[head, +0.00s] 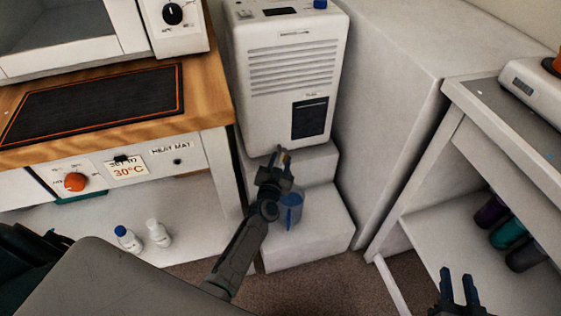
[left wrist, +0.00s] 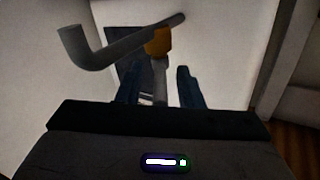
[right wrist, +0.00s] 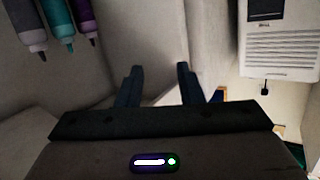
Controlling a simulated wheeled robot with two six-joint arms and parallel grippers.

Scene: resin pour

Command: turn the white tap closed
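The tap (left wrist: 158,41) has a brass-coloured body in the left wrist view. The tap's brass part also shows small in the head view, by the front of the white machine (head: 290,85). My left gripper (left wrist: 159,76) is open, with its fingers on either side of the lever; whether they touch it I cannot tell. In the head view my left gripper (head: 274,170) hides most of the tap. My right gripper (head: 456,276) is open and empty at the lower right.
A blue-tinted clear container (head: 291,210) stands on the white step below the tap, partly behind my left gripper. A wooden bench with a heat mat (head: 95,103) is at left. Two small bottles (head: 128,239) stand under it. A shelf unit (head: 445,130) is at right.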

